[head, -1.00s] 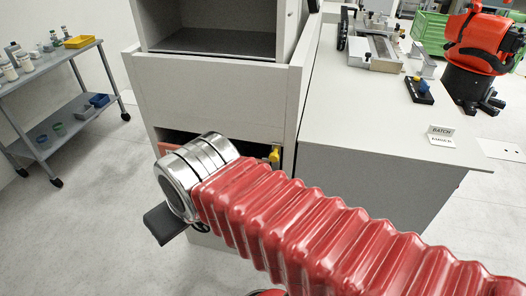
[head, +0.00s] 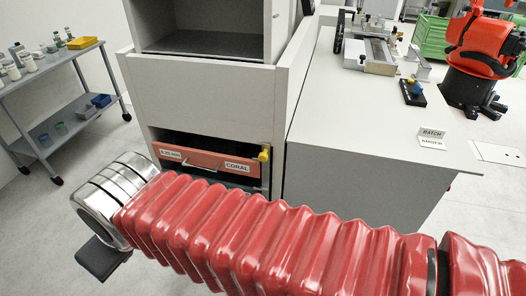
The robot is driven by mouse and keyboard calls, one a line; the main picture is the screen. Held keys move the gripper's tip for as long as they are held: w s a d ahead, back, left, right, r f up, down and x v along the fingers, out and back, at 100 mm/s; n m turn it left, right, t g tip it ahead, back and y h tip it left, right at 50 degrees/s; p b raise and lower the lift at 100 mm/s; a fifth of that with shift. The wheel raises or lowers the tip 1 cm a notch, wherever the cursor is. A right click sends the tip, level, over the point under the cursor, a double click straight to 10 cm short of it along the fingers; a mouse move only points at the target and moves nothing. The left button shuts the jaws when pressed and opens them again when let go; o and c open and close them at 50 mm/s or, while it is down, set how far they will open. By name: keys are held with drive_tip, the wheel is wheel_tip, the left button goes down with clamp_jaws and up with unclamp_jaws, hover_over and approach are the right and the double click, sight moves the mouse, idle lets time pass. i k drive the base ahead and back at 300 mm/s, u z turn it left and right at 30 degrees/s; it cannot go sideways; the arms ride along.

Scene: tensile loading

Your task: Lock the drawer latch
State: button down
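The drawer (head: 208,160) has a coral-orange front with a pale handle and labels reading "CORAL" and an unclear size. It sits in the grey cabinet's lower opening. A small yellow latch (head: 264,155) is at the right end of the drawer front, on or beside the cabinet's side panel. Whether it is locked I cannot tell. My gripper (head: 103,258) is at the lower left, left of the drawer and apart from the latch. Only one dark finger part shows below my silver wrist, so its opening is hidden. My red arm covers the area below the drawer.
A grey cart (head: 50,95) with bottles and trays stands at left. Floor between cart and cabinet is clear.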

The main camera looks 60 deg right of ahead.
sight(264, 157)
drive_tip(key=u, duration=0.1)
drive_tip(key=k, duration=0.7)
drive_tip(key=z, duration=0.95)
drive_tip(key=i, duration=1)
